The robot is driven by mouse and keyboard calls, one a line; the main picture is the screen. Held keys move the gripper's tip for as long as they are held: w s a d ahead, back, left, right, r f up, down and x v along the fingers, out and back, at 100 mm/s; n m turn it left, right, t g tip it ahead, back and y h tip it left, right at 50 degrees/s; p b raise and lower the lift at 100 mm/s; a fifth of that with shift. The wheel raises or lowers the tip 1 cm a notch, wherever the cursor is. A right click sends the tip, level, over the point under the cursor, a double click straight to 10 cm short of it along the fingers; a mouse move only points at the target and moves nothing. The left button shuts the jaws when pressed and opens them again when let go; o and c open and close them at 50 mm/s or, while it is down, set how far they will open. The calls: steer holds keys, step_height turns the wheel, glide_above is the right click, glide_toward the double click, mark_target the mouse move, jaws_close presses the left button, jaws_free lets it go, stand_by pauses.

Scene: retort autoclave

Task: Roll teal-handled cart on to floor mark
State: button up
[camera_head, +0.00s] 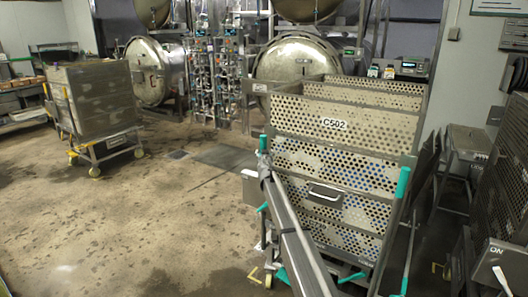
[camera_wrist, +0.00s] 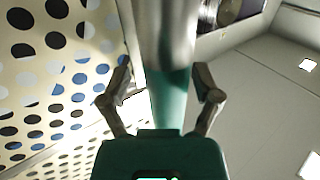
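The teal-handled cart (camera_head: 386,262) stands at centre right, bearing a perforated metal crate (camera_head: 345,130) labelled C502. One teal grip (camera_head: 403,183) shows at its right and another (camera_head: 263,143) at its upper left. In the wrist view, my gripper (camera_wrist: 160,88) is open, with one finger each side of a metal post with a teal sleeve (camera_wrist: 170,100). A gap shows at the left finger; contact at the right is unclear. In the head view, the fingers cannot be made out.
Another cart with a metal crate (camera_head: 95,103) stands at left. Round retort doors (camera_head: 150,75) and a valve panel (camera_head: 215,75) line the back. A dark perforated rack (camera_head: 505,180) and grey equipment crowd the right. The wet floor (camera_head: 150,215) at left and centre is clear.

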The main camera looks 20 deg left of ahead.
steer(key=shift+v, duration=2.75)
steer(key=shift+a, duration=0.1)
